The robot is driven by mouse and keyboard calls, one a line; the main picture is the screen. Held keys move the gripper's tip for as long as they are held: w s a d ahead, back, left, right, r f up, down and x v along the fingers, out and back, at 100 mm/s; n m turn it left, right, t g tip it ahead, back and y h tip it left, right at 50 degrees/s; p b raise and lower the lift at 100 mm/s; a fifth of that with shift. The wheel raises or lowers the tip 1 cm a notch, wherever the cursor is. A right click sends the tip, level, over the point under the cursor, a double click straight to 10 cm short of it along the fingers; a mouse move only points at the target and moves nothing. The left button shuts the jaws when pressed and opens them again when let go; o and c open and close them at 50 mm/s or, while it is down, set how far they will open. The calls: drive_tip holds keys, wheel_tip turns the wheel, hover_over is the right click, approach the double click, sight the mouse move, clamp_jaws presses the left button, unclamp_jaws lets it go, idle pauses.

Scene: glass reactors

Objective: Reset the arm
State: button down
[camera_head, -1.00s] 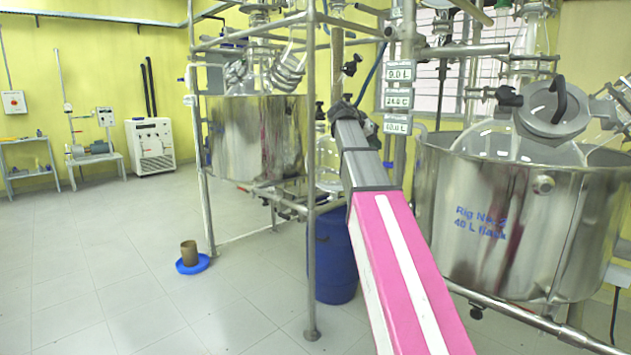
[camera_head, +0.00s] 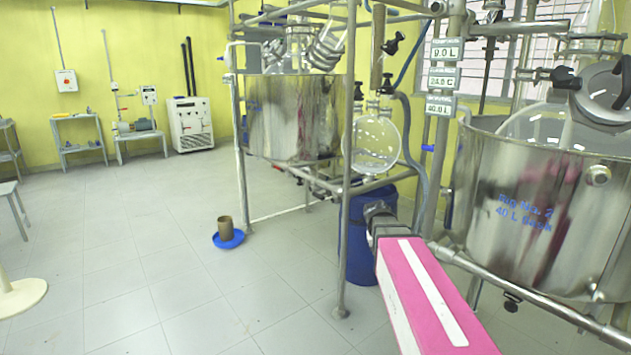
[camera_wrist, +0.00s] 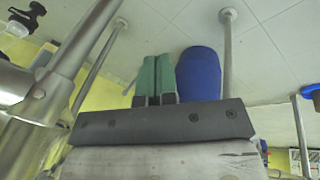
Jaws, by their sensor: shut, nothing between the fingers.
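My gripper shows in the wrist view (camera_wrist: 154,62) as two green fingers side by side, shut with nothing between them. In the head view my pink-and-white arm reaches forward from the lower right. Its dark grey end (camera_head: 380,212) is in front of the blue drum (camera_head: 360,245), between the two steel vessels. The fingers cannot be made out there. The blue drum also shows in the wrist view (camera_wrist: 201,74), just right of the fingers.
The steel vessel of Rig No. 2 (camera_head: 540,245) stands close on the right, with a pipe rail below it. Another steel vessel (camera_head: 292,118) hangs in a pipe frame. A round glass flask (camera_head: 376,145) is above the drum. Open tiled floor lies left, with a blue dish (camera_head: 229,240).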

drive_tip(key=s+a+f+n+g+y, duration=0.1)
drive_tip(key=s+a+f+y, duration=0.2)
drive_tip(key=s+f, duration=1)
drive_tip(key=shift+a+f, duration=0.2)
drive_tip(key=shift+a, duration=1)
